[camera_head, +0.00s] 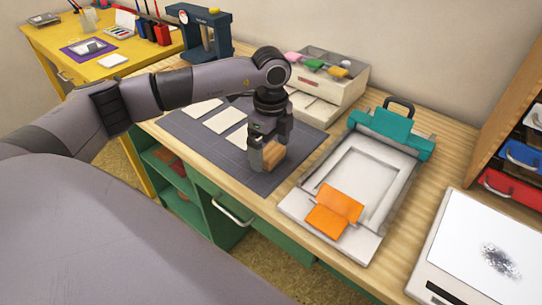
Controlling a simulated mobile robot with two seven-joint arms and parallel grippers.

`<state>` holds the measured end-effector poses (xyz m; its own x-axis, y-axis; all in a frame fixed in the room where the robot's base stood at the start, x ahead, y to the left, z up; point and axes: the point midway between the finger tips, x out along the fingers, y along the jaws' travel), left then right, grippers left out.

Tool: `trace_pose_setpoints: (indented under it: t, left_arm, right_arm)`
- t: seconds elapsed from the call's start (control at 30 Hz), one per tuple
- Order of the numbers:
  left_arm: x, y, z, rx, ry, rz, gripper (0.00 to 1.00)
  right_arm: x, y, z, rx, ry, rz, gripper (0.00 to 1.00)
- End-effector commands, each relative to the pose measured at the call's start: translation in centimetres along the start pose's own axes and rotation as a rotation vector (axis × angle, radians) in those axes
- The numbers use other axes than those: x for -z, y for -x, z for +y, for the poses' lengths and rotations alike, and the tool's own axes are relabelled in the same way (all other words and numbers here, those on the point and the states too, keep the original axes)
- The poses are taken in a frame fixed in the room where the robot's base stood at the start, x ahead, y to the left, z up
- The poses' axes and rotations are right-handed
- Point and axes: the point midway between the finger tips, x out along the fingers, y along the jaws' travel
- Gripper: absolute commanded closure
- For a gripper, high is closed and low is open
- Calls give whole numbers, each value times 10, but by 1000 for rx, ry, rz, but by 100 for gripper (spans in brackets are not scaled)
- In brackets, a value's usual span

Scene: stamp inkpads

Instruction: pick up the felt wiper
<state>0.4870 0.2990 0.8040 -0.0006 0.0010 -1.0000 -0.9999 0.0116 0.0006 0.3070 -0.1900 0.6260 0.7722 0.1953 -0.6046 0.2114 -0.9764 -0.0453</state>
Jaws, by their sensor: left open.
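A small tan wooden block (272,154) stands on the dark grey mat (298,143), near its right part. It may be the felt wiper, but no felt is clearly visible on it. My left gripper (268,154) points down right at this block, its fingers open and low over the mat. The fingers hide part of the block, and I cannot tell whether they touch it. My right gripper is not in view.
Several pale cards (226,120) lie on the mat. A grey box (325,85) with coloured pads stands behind. A white-and-teal press frame (318,174) with an orange piece (334,212) is to the right. A white board (480,255) lies at far right.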

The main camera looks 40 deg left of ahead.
Motion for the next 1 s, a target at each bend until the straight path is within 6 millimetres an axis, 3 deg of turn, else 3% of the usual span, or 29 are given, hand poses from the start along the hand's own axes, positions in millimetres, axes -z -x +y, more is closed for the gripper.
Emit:
trace_pose_setpoints:
  t: [0.2,0.37,0.4,0.77,1.0]
  left_arm:
    - [0,-1,0,1,-1,0,0]
    - [0,-1,0,1,-1,0,52]
    - [0,-1,0,1,-1,0,56]
    - [0,4,-1,2,-1,1,56]
    - [0,34,-1,6,-1,2,56]
  right_arm:
    - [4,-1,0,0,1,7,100]
    - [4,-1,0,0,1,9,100]
    - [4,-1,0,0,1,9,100]
    - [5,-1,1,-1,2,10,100]
    - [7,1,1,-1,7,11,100]
